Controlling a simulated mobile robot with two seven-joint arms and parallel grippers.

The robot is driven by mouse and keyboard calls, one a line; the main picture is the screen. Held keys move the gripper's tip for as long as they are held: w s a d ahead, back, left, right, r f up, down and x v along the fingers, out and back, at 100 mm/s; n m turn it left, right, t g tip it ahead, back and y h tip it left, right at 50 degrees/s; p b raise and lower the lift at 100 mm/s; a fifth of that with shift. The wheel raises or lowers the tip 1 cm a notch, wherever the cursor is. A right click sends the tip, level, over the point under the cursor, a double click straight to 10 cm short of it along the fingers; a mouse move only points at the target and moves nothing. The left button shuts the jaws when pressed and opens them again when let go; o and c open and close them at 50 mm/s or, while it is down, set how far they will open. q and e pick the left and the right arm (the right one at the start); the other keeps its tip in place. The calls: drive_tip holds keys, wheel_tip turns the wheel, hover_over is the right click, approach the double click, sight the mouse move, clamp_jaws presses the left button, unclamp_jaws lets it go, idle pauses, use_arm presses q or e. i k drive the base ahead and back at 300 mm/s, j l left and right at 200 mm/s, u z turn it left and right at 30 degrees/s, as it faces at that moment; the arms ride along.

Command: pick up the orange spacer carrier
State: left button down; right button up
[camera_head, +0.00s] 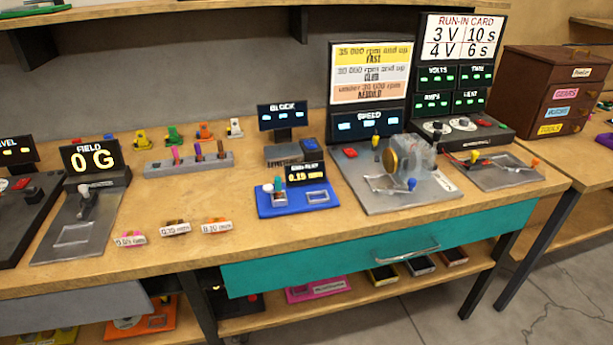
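The orange spacer carrier (215,220) is a small piece at the bench's front edge, partly hidden by its white label card. The card (217,227) shows a thickness in mm that is too small to read surely. It stands at the right end of a row of three. A dark brown one (176,223) is to its left, and a pink one (131,234) is at the row's left end. Neither of my grippers is in view, and nothing touches the orange carrier.
Behind the row are a grey rack (188,165) with coloured upright pieces and small coloured parts, including an orange one (205,131). A blue gauge base (297,203) stands to the right, a field meter plate (72,235) to the left. Bare wood surrounds the row.

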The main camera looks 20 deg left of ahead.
sight(216, 225)
drive_tip(key=u, duration=1.4)
